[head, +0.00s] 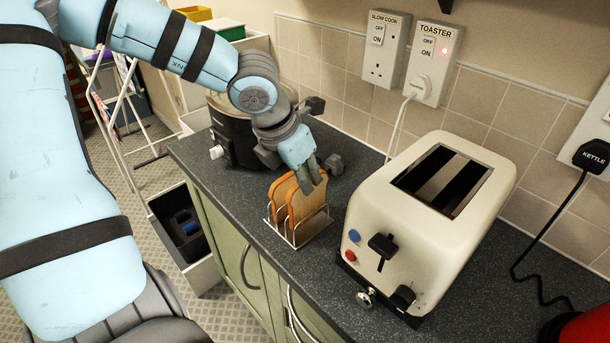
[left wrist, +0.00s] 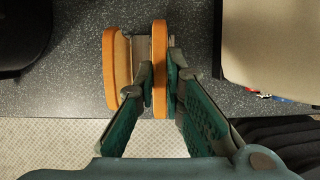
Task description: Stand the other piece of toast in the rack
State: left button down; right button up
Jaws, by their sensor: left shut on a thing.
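The wire toast rack (head: 290,240) stands on the dark worktop, left of the toaster (head: 432,215). One piece of toast (head: 280,197) stands upright in the rack's left part; it also shows in the left wrist view (left wrist: 115,75). My left gripper (head: 310,178) is above the rack, fingers pointing down, shut on the other piece of toast (head: 307,206). In the left wrist view this held piece (left wrist: 159,65) is upright between the fingers, parallel to the first with a gap. It appears within the rack's right part; whether it rests on the base is hidden. My right gripper is not in view.
A dark slow cooker (head: 232,135) stands behind the rack on the left. The toaster stands close on the right, its slots empty-looking. Wall sockets (head: 432,62) are behind, with a white cable hanging down. The worktop's front edge is close to the rack.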

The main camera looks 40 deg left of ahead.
pick_arm(q)
jog(key=c, duration=1.7)
grip_release()
jog(key=shift+o, duration=0.5)
jog(key=shift+r, duration=0.1)
jog(key=v, duration=1.2)
jog(key=shift+w, duration=0.1)
